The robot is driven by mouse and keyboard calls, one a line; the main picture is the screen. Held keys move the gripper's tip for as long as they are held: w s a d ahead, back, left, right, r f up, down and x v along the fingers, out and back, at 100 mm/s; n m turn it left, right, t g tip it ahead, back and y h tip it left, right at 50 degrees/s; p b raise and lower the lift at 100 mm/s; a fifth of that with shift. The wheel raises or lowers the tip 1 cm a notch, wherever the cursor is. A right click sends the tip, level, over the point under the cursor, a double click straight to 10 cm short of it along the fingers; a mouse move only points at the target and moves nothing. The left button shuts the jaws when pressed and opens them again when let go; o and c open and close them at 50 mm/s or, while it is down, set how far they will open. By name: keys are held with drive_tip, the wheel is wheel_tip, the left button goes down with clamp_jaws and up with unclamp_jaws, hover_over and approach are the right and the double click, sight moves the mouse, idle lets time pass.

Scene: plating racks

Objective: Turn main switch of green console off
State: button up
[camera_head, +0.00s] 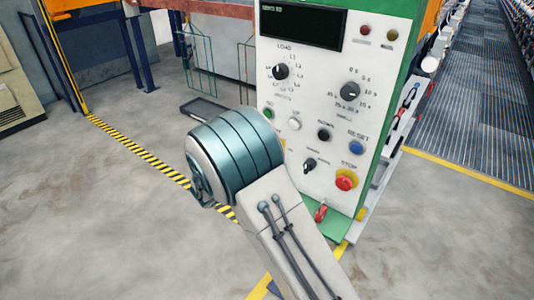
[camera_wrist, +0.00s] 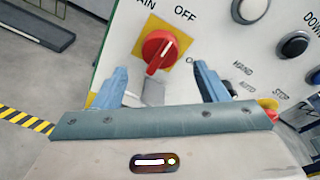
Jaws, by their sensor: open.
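The green console (camera_head: 395,120) stands right of centre in the head view, with a white front panel. Its main switch (camera_wrist: 158,48) shows in the wrist view as a red rotary handle on a yellow square plate. The handle runs from upper right to lower left; an OFF label is above right and a partly covered label is at lower right. My gripper (camera_wrist: 158,86) is open, its two blue fingers apart, just below the switch in the picture and on either side of it. It holds nothing. In the head view my arm hides the switch and the fingers.
A red and yellow stop button (camera_head: 346,180), a blue reset button (camera_head: 356,147) and black and white knobs are close by on the panel. A dark flat tray (camera_head: 205,107) lies on the floor behind. Open floor is at left, with a yellow-black stripe (camera_head: 140,152).

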drive_tip(key=v, duration=0.9)
drive_tip(key=shift+b, duration=0.3)
drive_tip(key=shift+a, duration=0.15)
